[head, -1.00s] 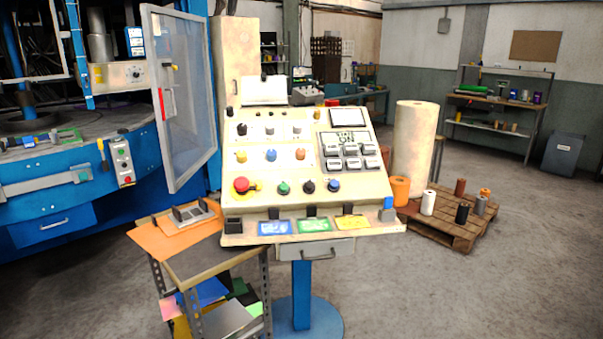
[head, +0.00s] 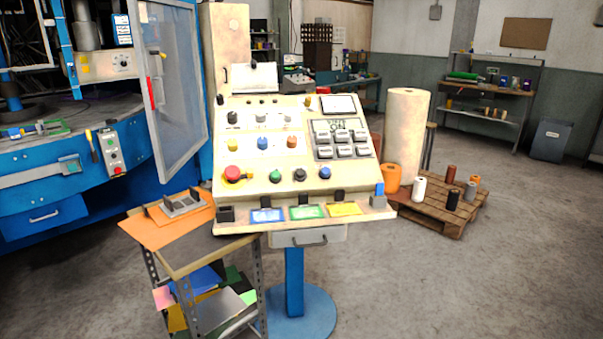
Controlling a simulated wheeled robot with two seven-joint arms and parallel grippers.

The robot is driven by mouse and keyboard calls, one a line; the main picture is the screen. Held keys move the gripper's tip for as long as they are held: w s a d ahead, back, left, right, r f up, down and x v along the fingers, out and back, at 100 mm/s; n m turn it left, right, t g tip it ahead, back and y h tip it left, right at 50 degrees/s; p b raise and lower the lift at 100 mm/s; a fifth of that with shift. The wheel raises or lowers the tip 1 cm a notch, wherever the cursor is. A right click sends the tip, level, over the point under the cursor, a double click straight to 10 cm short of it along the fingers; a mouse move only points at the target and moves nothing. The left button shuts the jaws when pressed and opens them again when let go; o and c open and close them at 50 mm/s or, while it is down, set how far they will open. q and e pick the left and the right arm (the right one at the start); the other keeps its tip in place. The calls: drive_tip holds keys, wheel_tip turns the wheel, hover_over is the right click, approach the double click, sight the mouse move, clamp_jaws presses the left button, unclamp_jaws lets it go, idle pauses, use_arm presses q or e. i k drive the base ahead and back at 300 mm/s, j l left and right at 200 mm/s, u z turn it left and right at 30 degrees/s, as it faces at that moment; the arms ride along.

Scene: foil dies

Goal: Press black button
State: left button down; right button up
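The control console (head: 222,150) is a cream sloped panel on a blue post, in the middle of the head view. A black button (head: 300,174) sits in its bottom row, between a green button (head: 275,176) and a blue button (head: 325,173). A large red mushroom button (head: 232,173) on a yellow base is at the left end of that row. Another black knob (head: 232,117) sits at the upper left of the panel. Neither of my grippers shows in the head view, and nothing covers the panel.
A metal cart (head: 205,251) with orange sheets stands against the console's left front. A blue machine (head: 60,180) with an open clear door (head: 175,90) is at the left. A pallet (head: 440,215) with rolls stands at the right. The floor in front and right is clear.

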sight(300, 175)
drive_tip(key=i+l+z, duration=0.1)
drive_tip(key=i, duration=0.65)
drive_tip(key=i+l+z, duration=0.15)
drive_tip(key=i, duration=0.6)
